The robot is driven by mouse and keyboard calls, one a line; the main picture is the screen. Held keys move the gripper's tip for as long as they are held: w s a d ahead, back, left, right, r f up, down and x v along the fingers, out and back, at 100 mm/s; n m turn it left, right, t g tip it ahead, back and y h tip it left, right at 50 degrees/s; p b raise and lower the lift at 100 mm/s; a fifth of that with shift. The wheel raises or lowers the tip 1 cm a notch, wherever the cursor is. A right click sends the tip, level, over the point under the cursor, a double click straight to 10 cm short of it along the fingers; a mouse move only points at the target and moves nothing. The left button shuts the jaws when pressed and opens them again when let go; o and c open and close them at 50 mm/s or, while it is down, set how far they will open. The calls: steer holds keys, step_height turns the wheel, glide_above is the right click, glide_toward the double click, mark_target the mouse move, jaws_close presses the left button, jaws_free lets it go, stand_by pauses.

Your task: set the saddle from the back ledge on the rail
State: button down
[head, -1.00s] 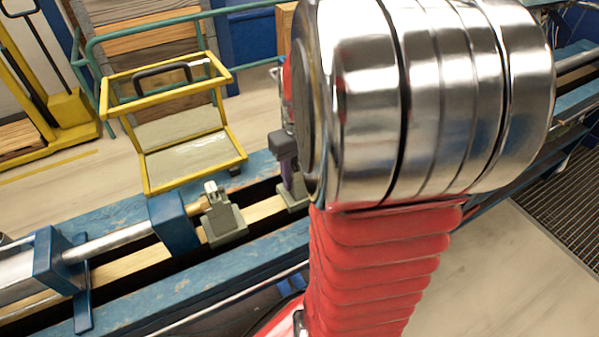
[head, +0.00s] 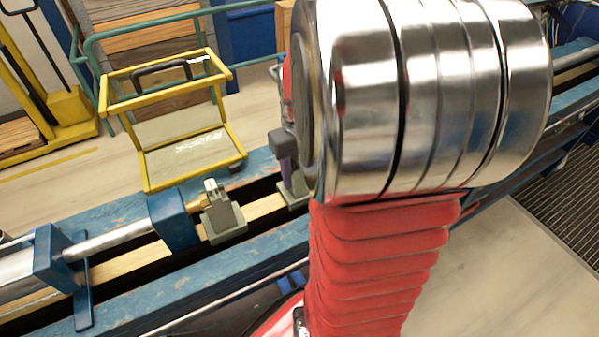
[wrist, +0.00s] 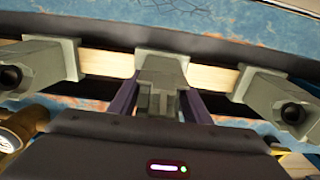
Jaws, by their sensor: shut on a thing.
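My gripper (wrist: 160,104) is shut on a grey-green saddle (wrist: 161,70), with a purple finger on each side of it. In the wrist view the held saddle is upright across the pale wooden rail (wrist: 105,63), between two other saddles, with gaps to both. Its base appears at rail level; I cannot tell whether it bears fully on the rail. In the head view my gripper (head: 288,165) is partly hidden behind my arm, with a grey-green base low beside it. The rail (head: 264,207) shows left of it.
One saddle (head: 222,214) stands on the rail left of my gripper; another saddle (wrist: 272,94) is at the right in the wrist view. Blue beams (head: 180,292) flank the rail. A yellow trolley (head: 190,160) stands behind. My arm hides the bench's right part.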

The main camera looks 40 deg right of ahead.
steer(key=shift+f, duration=0.2)
stand_by(0.3)
steer(key=c, duration=0.9)
jaws_free()
steer(key=shift+r, duration=7.1)
